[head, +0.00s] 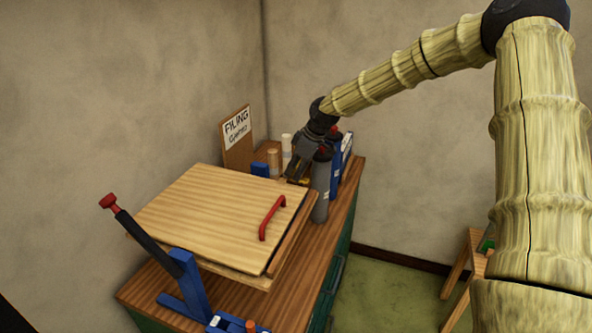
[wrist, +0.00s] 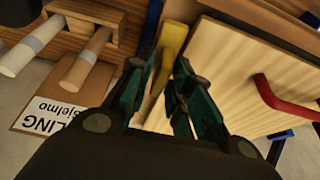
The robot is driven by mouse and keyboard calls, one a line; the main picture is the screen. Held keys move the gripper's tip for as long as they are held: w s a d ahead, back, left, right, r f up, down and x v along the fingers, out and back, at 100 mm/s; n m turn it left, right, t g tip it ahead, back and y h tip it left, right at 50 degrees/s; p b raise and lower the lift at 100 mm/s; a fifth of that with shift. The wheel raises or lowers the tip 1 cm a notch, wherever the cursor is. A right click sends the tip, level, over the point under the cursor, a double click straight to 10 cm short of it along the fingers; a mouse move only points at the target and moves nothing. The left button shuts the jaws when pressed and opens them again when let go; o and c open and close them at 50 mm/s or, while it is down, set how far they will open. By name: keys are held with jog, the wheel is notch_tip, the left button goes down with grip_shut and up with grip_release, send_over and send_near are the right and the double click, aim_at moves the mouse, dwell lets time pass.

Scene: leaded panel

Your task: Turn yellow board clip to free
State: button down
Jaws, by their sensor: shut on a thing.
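The yellow board clip (wrist: 169,52) shows in the wrist view between the fingers of my gripper (wrist: 165,85). The fingers are shut on it. The clip lies beside the edge of a pale wooden board (wrist: 225,70), which has a red handle (wrist: 285,100). In the head view the board (head: 205,210) lies on the bench, its red handle (head: 268,218) on the right side. My gripper (head: 296,178) is at the board's far right corner. Only a little yellow shows there, and my gripper and a grey cylinder hide most of the clip.
A FILING sign (head: 236,130) leans at the back. A blue stand with a dark, red-tipped lever (head: 150,235) is at front left. Green floor (head: 385,295) lies open to the right.

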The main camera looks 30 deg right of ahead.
dwell(0.4)
jog(key=c, duration=1.5)
grip_release()
jog(key=shift+w+f, duration=0.1)
jog(key=v, duration=1.2)
